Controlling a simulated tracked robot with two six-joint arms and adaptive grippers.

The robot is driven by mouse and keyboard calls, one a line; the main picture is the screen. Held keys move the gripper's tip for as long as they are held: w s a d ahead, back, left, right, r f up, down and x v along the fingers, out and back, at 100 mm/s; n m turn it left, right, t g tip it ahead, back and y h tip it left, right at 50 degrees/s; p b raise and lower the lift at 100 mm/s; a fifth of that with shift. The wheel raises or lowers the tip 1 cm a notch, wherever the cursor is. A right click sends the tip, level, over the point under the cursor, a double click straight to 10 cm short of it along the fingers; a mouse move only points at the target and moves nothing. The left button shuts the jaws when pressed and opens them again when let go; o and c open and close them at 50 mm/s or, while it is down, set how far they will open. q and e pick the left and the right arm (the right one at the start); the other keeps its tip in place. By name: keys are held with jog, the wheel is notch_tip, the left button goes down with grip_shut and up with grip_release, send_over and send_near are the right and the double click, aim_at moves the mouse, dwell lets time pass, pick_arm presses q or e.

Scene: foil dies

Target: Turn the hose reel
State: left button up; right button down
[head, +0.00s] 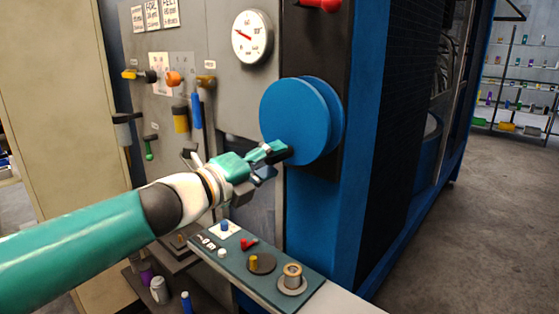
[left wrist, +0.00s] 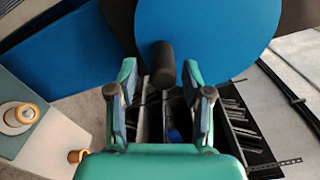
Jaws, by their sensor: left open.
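The hose reel (head: 290,112) is a large blue double disc on the front of a dark and blue machine, and its face fills the top of the left wrist view (left wrist: 205,30). A short black crank handle (left wrist: 162,66) sticks out from the lower part of the disc. My left gripper (head: 279,152) is at the lower edge of the reel. In the left wrist view its two fingers (left wrist: 160,76) are spread, one on each side of the handle, with gaps on both sides. In the head view the fingers partly hide the handle. My right gripper is not in view.
A panel with a white gauge (head: 252,37) and several hanging tools stands left of the reel. Below is a narrow shelf (head: 240,262) with small knobs and a brass spool (head: 292,277). A red handle (head: 320,4) sits above the reel. Open floor lies at right.

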pick_arm(q)
jog(key=v, duration=1)
jog(key=shift+f, duration=0.1)
